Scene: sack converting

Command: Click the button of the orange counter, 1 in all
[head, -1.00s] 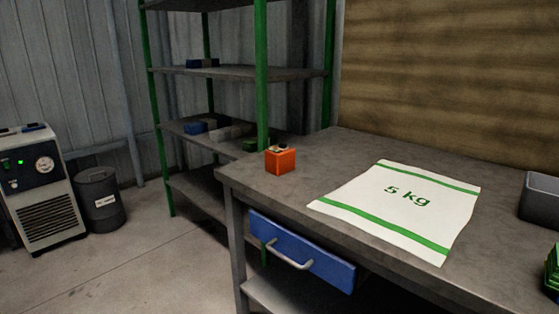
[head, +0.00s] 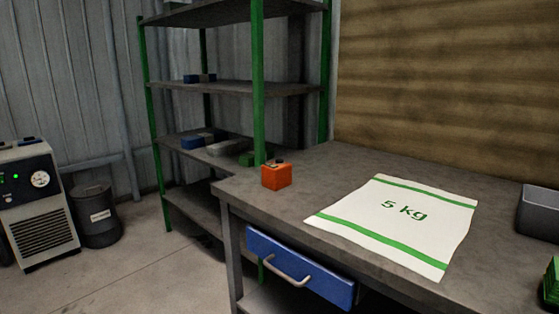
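The orange counter (head: 276,177) is a small box standing upright near the left end of the grey workbench (head: 315,180). A small dark and light part shows on its top; whether that is the button is too small to tell. Nothing touches the counter. Neither of my grippers is in the head view.
A white sack marked 5 kg (head: 396,222) lies flat on the bench. A grey bin (head: 538,212) and a green item (head: 552,281) are at the right. A blue drawer (head: 300,268) is under the bench front. A green-posted shelf (head: 257,90) stands behind the counter.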

